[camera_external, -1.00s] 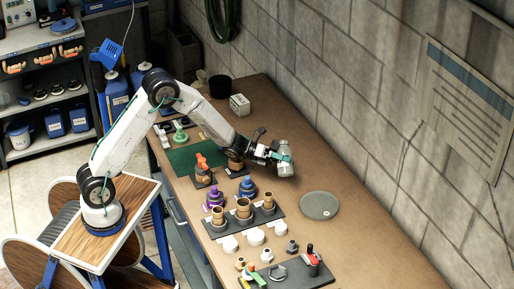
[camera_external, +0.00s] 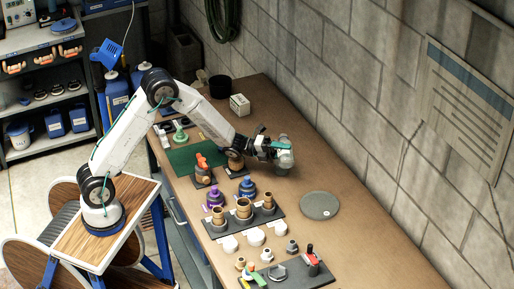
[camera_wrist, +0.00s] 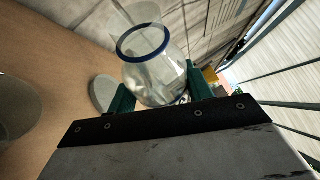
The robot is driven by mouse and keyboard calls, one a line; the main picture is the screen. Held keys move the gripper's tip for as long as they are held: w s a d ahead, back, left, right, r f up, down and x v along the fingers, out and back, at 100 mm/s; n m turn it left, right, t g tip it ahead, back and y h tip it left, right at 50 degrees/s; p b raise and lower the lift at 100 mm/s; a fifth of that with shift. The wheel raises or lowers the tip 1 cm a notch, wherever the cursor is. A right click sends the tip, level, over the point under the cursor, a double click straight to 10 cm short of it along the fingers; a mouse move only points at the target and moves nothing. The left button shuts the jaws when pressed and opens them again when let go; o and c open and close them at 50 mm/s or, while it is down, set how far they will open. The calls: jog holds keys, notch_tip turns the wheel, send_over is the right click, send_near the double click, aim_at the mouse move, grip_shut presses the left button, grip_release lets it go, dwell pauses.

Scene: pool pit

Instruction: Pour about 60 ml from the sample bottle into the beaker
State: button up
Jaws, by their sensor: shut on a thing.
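The sample bottle (camera_wrist: 158,75) is a clear round vessel with a blue ring at its neck, held between the green fingers of my gripper (camera_wrist: 160,98) in the wrist view. My gripper (camera_external: 271,152) is shut on it above the table, right of the dark stands, in the external view. The bottle (camera_external: 285,158) looks tilted there, partly hidden by the fingers. A grey, translucent rounded vessel, perhaps the beaker (camera_wrist: 14,108), is cut off at the left edge of the wrist view, apart from the bottle. I cannot make out liquid levels or a clear stream.
A round grey plate (camera_external: 319,205) lies flat on the table to the right. A dark rack (camera_external: 233,224) with brown cups and bottles with purple and blue tops stand in front. White lids (camera_external: 256,237) and a tool tray (camera_external: 288,273) are nearer. The block wall borders the table.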

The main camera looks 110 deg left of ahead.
aim_at(280, 151)
jog(key=shift+s+a+r+n+t+y, duration=0.15)
jog(key=shift+r+n+t+y, duration=0.4)
jog(key=shift+n, duration=0.55)
dwell(0.5)
jog(key=shift+r, duration=0.15)
jog(key=shift+d, duration=0.55)
jog(key=shift+w+d+r, duration=0.1)
jog(key=shift+w+d, duration=0.2)
jog(key=shift+n, duration=0.3)
jog(key=shift+d+r+n, duration=0.1)
jog(key=shift+r+n, duration=0.15)
jog(key=shift+n, duration=0.15)
dwell(0.5)
jog(key=shift+w+d+r+n+t+y, duration=0.15)
jog(key=shift+w+d+n+t+y, duration=0.05)
jog(key=shift+n+t+y, duration=0.1)
dwell(0.6)
